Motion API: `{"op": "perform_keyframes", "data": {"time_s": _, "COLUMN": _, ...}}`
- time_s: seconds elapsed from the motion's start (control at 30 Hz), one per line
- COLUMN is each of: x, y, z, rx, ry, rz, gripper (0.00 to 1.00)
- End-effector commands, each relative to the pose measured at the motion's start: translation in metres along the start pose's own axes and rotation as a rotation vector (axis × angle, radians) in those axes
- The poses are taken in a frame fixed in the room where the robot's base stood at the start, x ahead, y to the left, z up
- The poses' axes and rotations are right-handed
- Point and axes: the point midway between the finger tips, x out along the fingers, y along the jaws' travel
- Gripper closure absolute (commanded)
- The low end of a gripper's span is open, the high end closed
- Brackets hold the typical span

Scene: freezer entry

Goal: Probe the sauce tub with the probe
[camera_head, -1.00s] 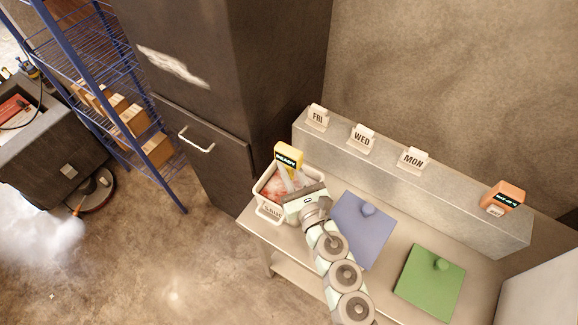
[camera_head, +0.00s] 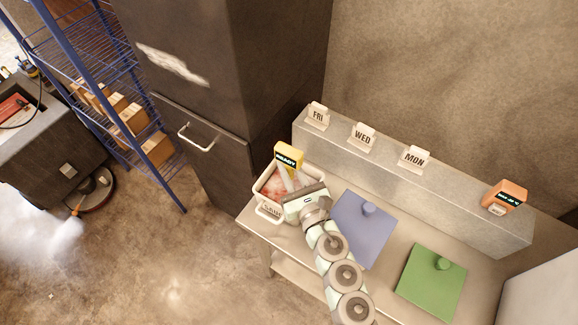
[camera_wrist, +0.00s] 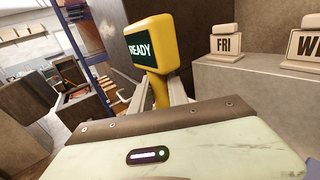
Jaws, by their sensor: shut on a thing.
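The probe (camera_head: 288,157) is a yellow unit whose dark display reads "READY". It also shows large in the wrist view (camera_wrist: 152,45). My gripper (camera_head: 290,180) is shut on the probe and holds it upright over the white tub (camera_head: 268,212) at the bench's left end. The tub holds reddish-white contents, and its front label is too small to read surely. The probe's lower end is hidden by my gripper, so I cannot tell whether it touches the contents. No other tub shows on the bench.
A blue lid-like panel (camera_head: 360,232) and a green one (camera_head: 432,282), each with a knob, lie on the bench (camera_head: 385,275). FRI (camera_head: 318,116), WED (camera_head: 362,138) and MON (camera_head: 413,159) cards and an orange device (camera_head: 504,197) stand on the back ledge. A dark cabinet (camera_head: 215,130) stands behind left.

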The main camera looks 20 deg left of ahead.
Motion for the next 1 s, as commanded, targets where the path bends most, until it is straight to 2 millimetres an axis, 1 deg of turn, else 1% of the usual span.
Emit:
{"op": "perform_keyframes", "data": {"time_s": 0.67, "x": 0.0001, "y": 0.0001, "z": -0.006, "rx": 0.0, "ry": 0.0, "rz": 0.0, "gripper": 1.0}}
{"op": "perform_keyframes", "data": {"time_s": 1.0, "x": 0.0, "y": 0.0, "z": -0.0056, "rx": 0.0, "ry": 0.0, "rz": 0.0, "gripper": 1.0}}
